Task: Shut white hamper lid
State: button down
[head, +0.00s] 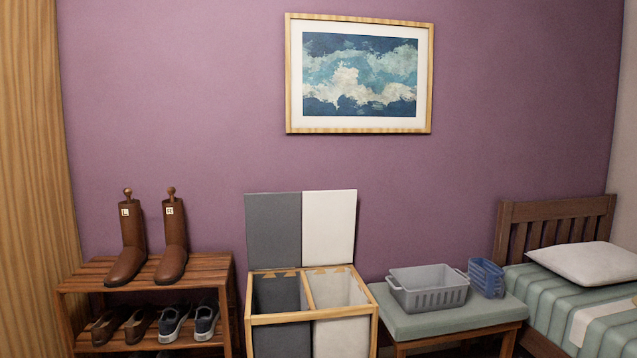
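The hamper (311,316) is a wooden-framed box with two compartments, standing against the purple wall. Its white lid (329,226) is on the right half and stands open, upright against the wall. The grey lid (273,231) beside it on the left also stands open. Below the white lid is the white-lined compartment (341,290); below the grey lid is the dark grey-lined one (278,293). No contents show in either. My gripper is not in view.
A wooden shoe rack (77,284) with boots (128,247) and several shoes stands left of the hamper. A padded bench (430,321) with a grey basket (430,287) and blue basket (486,277) stands close on the right. A bed (585,282) is farther right.

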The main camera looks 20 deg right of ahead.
aim_at(328, 218)
jog(key=u, duration=0.4)
jog(key=i, duration=1.2)
jog(key=u, duration=0.1)
